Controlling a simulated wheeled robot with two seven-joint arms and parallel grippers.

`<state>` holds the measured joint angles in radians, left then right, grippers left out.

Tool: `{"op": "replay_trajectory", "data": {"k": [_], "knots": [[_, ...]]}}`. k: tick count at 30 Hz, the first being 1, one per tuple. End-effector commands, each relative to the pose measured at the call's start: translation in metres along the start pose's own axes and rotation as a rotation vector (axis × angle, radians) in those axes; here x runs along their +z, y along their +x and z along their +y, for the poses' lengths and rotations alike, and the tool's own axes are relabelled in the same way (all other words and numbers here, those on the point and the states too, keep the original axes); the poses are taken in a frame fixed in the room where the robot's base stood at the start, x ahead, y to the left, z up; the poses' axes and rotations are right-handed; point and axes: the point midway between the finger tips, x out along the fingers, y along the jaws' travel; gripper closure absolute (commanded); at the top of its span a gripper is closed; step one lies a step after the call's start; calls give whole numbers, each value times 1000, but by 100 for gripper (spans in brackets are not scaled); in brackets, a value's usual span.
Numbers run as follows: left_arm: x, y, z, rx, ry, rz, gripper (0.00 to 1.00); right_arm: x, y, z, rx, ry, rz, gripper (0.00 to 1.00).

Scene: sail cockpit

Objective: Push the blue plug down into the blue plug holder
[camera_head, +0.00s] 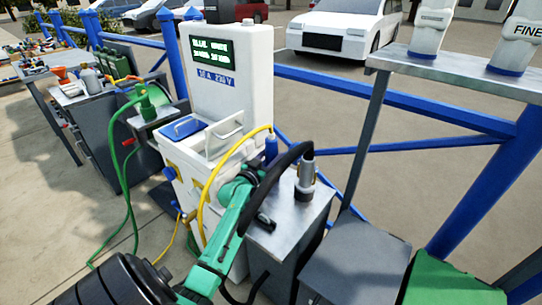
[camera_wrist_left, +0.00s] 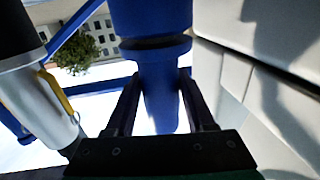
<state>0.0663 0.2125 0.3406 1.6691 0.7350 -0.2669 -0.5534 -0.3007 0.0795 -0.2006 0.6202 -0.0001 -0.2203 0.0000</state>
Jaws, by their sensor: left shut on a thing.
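The blue plug (camera_head: 271,146) is upright beside the white charging cabinet, with a yellow cable at its top. My left gripper (camera_head: 266,168) reaches it from the front, its green arm coming up from the lower left. In the left wrist view the fingers (camera_wrist_left: 157,98) are shut on either side of a blue body, the blue plug (camera_wrist_left: 155,65), which shows a dark ring around it. The blue plug holder cannot be made out; the arm and gripper hide the plug's lower end. I cannot tell how deep the plug sits. My right gripper is out of view.
A silver plug (camera_head: 306,178) with a black cable stands close right on a metal-topped pedestal (camera_head: 290,228); it is near the fingers in the wrist view (camera_wrist_left: 45,105). The white cabinet (camera_head: 232,80) stands close behind. A green plug (camera_head: 146,103) is farther left.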

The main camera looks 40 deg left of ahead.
Motion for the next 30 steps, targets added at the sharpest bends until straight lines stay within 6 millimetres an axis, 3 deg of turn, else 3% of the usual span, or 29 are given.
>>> {"op": "replay_trajectory", "data": {"k": [30], "knots": [[1, 0, 0, 0, 1, 2, 100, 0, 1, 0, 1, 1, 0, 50]]}}
